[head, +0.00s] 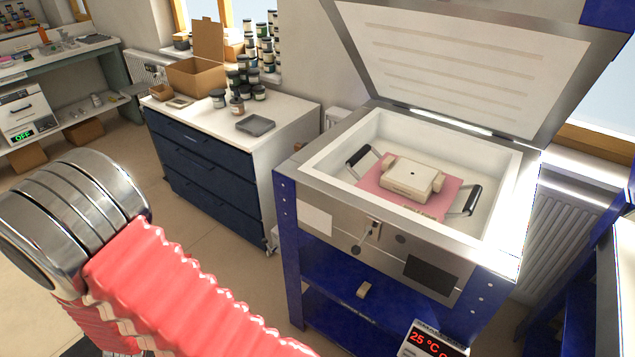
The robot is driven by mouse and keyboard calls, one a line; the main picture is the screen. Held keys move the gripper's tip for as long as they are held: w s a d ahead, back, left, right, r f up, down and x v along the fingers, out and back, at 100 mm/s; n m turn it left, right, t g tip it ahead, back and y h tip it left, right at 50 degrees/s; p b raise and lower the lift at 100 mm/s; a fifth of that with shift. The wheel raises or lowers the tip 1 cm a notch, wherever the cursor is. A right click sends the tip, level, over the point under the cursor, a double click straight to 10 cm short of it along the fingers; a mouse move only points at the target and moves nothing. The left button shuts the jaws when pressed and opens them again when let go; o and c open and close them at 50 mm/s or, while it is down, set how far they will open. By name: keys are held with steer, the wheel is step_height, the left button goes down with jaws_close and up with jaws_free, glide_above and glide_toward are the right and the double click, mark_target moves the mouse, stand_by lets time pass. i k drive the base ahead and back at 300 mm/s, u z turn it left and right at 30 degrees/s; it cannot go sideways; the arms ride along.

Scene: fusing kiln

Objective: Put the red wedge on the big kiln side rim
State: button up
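The big kiln (312,226) stands right of centre with its lid (450,65) raised. Its pale rim runs around the open chamber; the left side rim (335,150) and the right side rim (508,195) both look bare. Inside lies a pink board (372,188) with two black handles, bearing a cream block-like piece (410,176). I cannot make out a red wedge in this view. My arm, with a red ribbed sleeve, fills the lower left and hides what is behind it. My gripper is out of view.
A dark blue drawer cabinet (205,165) stands left of the kiln, bearing a grey tray (256,125), jars and an open cardboard box (195,75). A small beige piece (363,290) lies on the kiln's lower shelf. A display (430,340) reads 25 °C. Floor shows between cabinet and arm.

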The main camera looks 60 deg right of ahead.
mark_target(507, 237)
steer(key=z, duration=0.05)
steer(key=k, duration=1.65)
steer(key=u, duration=0.75)
